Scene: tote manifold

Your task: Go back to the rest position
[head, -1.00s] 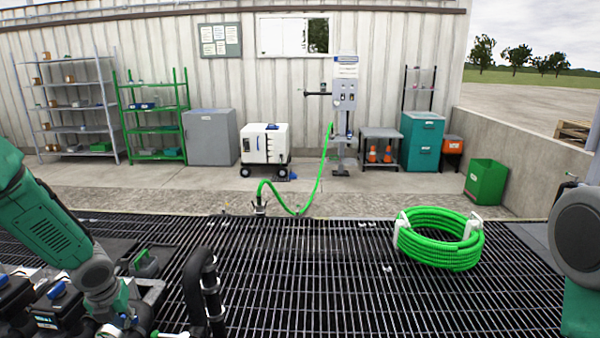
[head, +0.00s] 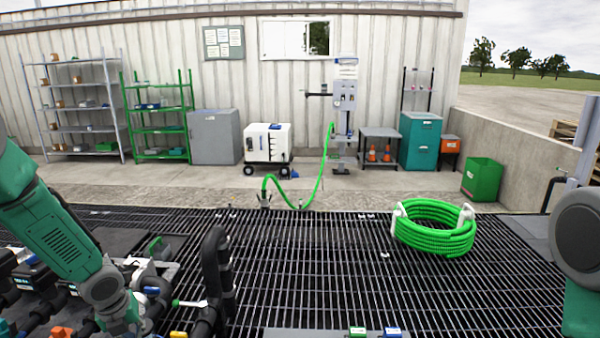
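My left arm (head: 60,235), green with a grey joint, comes in from the left and reaches down to the bottom edge over the black manifold parts (head: 35,285). Its gripper is not visible; the frame ends below the last green link. My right arm (head: 580,240) shows only as a grey round joint and a green link at the right edge. Its gripper is outside the frame. I cannot see whether either gripper holds anything.
A black bent pipe (head: 218,275) stands right of my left arm. A coiled green hose (head: 435,228) lies on the floor grating (head: 330,260). Two small capped parts, green (head: 357,332) and blue (head: 392,332), show at the bottom edge. The middle grating is mostly clear.

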